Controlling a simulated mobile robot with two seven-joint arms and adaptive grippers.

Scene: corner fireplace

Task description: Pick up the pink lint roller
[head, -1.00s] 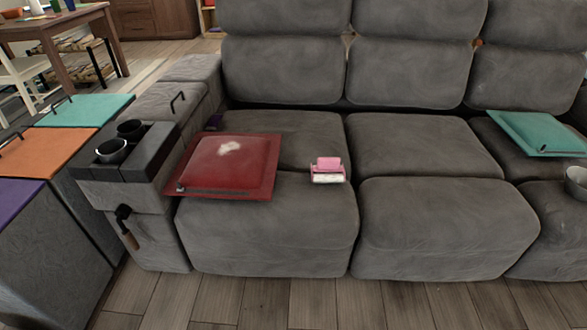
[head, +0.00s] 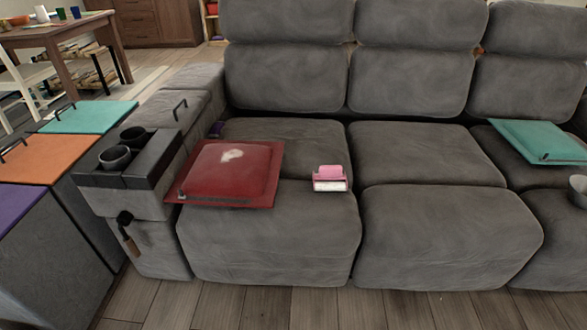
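The pink lint roller (head: 330,172) lies on the grey sofa (head: 270,240), near the front of the left seat and close to the gap with the middle seat. Its upper part is pink and its lower front part is white. It lies to the right of a red cushion and apart from it. Neither of my grippers shows in the head view.
The red cushion (head: 228,172) lies on the left seat beside the armrest, which holds dark cups (head: 115,157). Colored-lid boxes (head: 42,157) stand to the left. A teal cushion (head: 540,142) and a pale bowl (head: 578,190) are at the right. Wooden floor (head: 270,308) lies in front.

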